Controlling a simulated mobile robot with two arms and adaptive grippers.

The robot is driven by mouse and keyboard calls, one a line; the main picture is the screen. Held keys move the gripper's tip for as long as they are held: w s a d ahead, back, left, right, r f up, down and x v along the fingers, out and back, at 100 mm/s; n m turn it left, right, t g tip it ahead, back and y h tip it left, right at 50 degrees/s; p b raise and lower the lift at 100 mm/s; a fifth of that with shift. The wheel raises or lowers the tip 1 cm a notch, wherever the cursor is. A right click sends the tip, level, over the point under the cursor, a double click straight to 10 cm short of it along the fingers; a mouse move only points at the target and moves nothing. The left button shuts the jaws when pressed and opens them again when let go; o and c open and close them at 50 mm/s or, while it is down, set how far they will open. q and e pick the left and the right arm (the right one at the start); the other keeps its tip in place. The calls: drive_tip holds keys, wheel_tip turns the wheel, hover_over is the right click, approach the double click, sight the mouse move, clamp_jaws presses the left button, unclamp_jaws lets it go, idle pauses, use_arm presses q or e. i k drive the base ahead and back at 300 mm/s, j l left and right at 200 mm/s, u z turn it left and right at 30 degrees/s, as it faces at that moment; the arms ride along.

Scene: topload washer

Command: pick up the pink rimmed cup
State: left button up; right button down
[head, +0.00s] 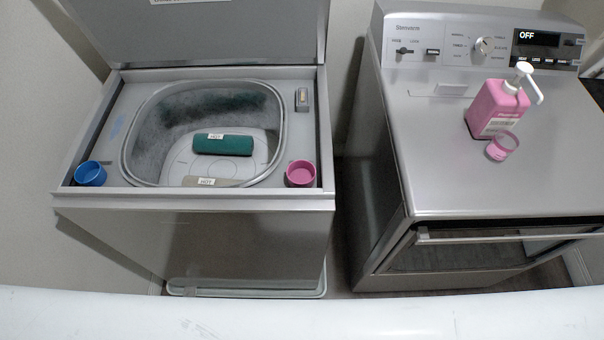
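A small cup with a pink rim (502,146) stands on the flat top of the dryer in the head view, right in front of a pink pump bottle (498,108). Its body looks pale pink or translucent. A second cup-like thing, a solid pink round holder (300,174), sits at the front right corner of the open washer's top. Neither of my grippers shows in the head view.
The washer (190,203) stands open at left, its lid (210,30) raised. Its tub holds a dark green rolled item (222,144) and a beige one (212,182). A blue round holder (90,174) sits front left. The dryer top (430,170) is clear left of the cup.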

sight(503, 142)
drive_tip(key=z, duration=1.4)
